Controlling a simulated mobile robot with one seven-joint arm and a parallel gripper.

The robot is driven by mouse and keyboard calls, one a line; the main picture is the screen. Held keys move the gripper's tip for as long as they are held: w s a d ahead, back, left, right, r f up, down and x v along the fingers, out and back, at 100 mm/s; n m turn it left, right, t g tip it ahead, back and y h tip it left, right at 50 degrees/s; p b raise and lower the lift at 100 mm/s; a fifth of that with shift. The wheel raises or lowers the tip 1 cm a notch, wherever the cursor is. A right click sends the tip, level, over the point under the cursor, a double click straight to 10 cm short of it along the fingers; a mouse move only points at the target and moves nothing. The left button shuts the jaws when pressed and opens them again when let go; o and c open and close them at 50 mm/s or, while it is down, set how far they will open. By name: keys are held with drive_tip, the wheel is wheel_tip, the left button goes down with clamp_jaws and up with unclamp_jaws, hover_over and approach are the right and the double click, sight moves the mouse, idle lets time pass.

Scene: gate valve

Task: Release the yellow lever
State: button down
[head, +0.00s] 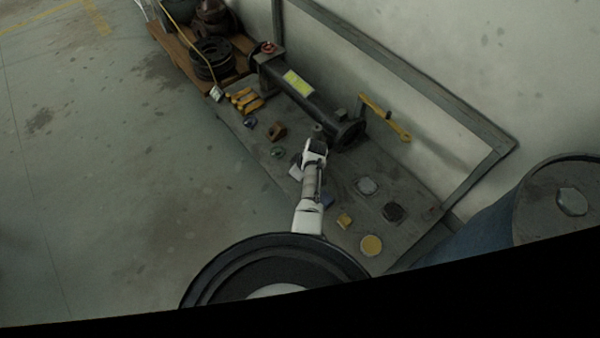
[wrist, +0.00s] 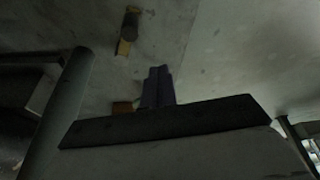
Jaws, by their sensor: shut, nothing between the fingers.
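The yellow lever (head: 386,118) is a long bar on the pale wall side, right of the dark pipe in the head view. A short yellow piece with a dark round part, probably the lever (wrist: 126,38), shows at the upper left of the wrist view. My gripper (head: 317,131) is beside the near end of the pipe, left of the lever and apart from it. In the wrist view its fingers (wrist: 157,86) are together and empty.
A dark flanged pipe (head: 313,97) with a yellow-green label lies along the bench (head: 405,185). Several small blocks and discs are scattered on the bench. A blue barrel (head: 480,235) stands at the right. The floor at the left is open.

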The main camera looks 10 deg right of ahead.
drive_tip(key=w+p+v, duration=0.1)
drive_tip(key=p+v, duration=0.4)
drive_tip(key=v, duration=0.2)
drive_tip(key=shift+d+r, duration=0.3)
drive_tip(key=shift+r, duration=0.15)
drive_tip(key=shift+s, duration=0.1)
